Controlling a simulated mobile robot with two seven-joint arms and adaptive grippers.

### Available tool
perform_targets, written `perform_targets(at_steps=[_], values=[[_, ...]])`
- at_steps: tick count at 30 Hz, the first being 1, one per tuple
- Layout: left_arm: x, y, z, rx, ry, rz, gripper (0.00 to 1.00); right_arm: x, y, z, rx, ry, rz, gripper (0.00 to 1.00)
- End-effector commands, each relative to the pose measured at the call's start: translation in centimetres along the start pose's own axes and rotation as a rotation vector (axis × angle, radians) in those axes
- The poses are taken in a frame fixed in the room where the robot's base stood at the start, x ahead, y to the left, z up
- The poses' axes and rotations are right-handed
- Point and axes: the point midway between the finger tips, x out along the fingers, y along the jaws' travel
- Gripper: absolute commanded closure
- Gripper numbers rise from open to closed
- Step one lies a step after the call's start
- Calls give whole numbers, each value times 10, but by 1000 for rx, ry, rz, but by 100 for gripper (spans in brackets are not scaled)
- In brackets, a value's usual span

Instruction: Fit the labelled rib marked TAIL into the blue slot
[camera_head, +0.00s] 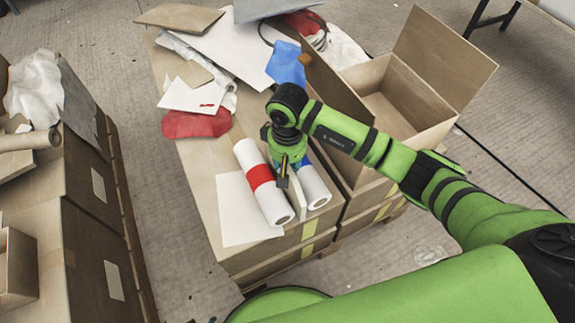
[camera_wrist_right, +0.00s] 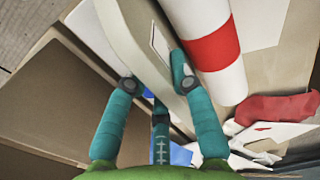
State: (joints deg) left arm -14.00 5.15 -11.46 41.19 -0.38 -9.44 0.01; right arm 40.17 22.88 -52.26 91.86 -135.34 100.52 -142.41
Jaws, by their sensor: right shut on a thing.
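My right gripper (camera_head: 284,180) points down over the cardboard-topped stack and is shut on a thin, pale beige rib (camera_head: 295,195). In the head view the rib stands on edge between a white roll with a red band (camera_head: 260,180) and a white roll with a blue band (camera_head: 316,186). In the right wrist view my gripper's fingers (camera_wrist_right: 157,82) pinch the rib (camera_wrist_right: 133,25), which bears a white label (camera_wrist_right: 160,44); its wording is not legible. I cannot make out a blue slot. My left gripper is not in view.
An open cardboard box (camera_head: 385,90) stands right of the rolls. Behind lie a red cloth (camera_head: 197,124), a blue cloth (camera_head: 286,66) and white sheets (camera_head: 225,45). A white sheet (camera_head: 235,222) lies at the near left. Boxes (camera_head: 85,215) stand across a gap on the left.

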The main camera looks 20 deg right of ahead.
Motion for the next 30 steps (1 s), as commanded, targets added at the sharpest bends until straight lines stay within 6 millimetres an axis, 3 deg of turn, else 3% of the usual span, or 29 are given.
perform_targets(at_steps=[2, 3, 4, 5, 18, 30], values=[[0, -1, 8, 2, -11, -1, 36, 1, 0, -1, 0, 2, 0, 100], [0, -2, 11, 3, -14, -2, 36, 1, 0, 0, 0, 1, 0, 68], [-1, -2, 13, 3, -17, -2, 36, 1, 0, 0, 0, 0, 0, 56], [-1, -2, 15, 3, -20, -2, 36, 1, 0, 0, 0, 0, 0, 52], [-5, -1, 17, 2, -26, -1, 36, -4, 0, 0, -1, 1, -1, 52], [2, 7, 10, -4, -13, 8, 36, -85, 0, -1, -1, 5, 1, 52]])
